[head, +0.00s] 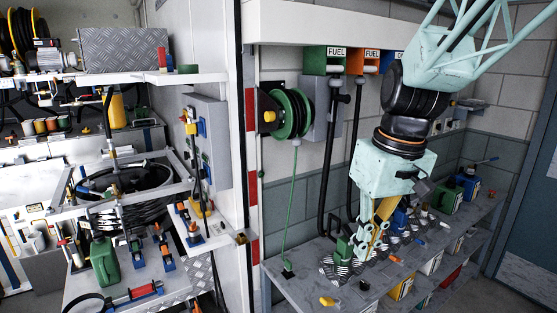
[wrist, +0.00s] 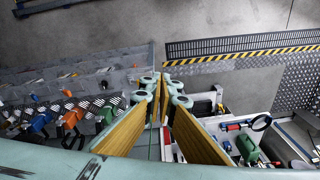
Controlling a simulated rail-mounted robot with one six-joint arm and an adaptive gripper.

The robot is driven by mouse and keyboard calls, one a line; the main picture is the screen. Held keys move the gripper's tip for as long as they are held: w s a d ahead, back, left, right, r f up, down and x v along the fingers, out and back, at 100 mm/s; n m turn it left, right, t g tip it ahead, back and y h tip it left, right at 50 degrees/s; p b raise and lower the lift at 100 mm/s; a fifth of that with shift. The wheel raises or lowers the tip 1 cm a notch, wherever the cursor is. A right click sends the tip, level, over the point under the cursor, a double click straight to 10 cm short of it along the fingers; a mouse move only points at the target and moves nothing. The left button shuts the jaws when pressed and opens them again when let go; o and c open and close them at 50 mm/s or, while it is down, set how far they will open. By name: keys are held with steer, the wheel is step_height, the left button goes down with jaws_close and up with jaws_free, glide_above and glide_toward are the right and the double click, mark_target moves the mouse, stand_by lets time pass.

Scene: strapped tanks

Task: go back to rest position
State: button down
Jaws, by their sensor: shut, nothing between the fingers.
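My gripper (head: 376,225) hangs below the pale green wrist housing, over the grey bench on the right in the head view. Its yellow-faced fingers point down. In the wrist view my gripper (wrist: 165,78) shows its fingertips together, with nothing held between them. In the head view it overlaps a green container (head: 343,249) and a blue one (head: 399,221) on the bench. I cannot tell how far above the bench it is.
The bench (head: 300,275) holds several containers and small loose parts. Behind it are a green hose reel (head: 291,113) and fuel nozzles with black hoses. At left, a cluttered shelf rack holds a green can (head: 105,262). The wrist view shows open floor (wrist: 225,20).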

steer(key=s+d+r+m+t, duration=0.1)
steer(key=s+r, duration=0.2)
steer(key=s, duration=0.9)
steer(key=s+d+r+m+t+h, duration=0.1)
steer(key=s+r+m, duration=0.1)
steer(key=s, duration=1.1)
steer(key=shift+d+r+t, duration=0.4)
steer(key=shift+r, duration=0.15)
